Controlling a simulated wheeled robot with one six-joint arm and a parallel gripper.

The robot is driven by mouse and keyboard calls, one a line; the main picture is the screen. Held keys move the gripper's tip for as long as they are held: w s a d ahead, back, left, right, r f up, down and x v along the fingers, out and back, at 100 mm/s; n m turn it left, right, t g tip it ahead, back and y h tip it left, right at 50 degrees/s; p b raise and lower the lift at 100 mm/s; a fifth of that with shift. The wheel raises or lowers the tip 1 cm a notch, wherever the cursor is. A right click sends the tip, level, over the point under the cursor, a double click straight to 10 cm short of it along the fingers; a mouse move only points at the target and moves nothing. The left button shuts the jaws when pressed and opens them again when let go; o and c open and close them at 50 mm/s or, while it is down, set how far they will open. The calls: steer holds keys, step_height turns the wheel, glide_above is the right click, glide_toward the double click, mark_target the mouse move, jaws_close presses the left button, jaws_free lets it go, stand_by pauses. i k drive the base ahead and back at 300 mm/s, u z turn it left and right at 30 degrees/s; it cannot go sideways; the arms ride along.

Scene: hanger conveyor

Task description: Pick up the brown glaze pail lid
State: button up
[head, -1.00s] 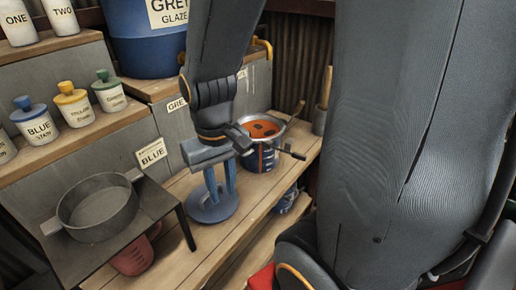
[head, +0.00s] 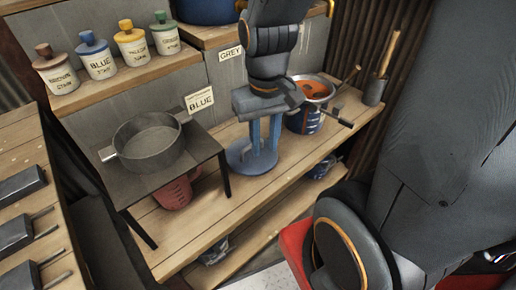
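I see no lid marked as the brown glaze pail's. A round blue disc, perhaps a lid (head: 242,164), lies on the wooden bench. My gripper (head: 264,148) points down over it, with two blue fingers standing apart. The fingertips are close above or touching the disc; I cannot tell which. No held thing shows in the gap, though the disc's middle is partly hidden. A small brown-topped jar marked brown (head: 57,72) stands on the upper shelf at left.
A grey pan (head: 148,142) sits on a dark stand (head: 185,165), with a red jug (head: 174,193) below. A blue pail (head: 305,120) with an orange-filled bowl (head: 311,88) stands right behind my gripper. Dark tools (head: 25,235) lie on a left table.

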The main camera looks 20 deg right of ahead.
mark_target(240, 159)
steer(key=k, duration=1)
steer(key=z, duration=1.15)
steer(key=i, duration=1)
steer(key=u, duration=1.2)
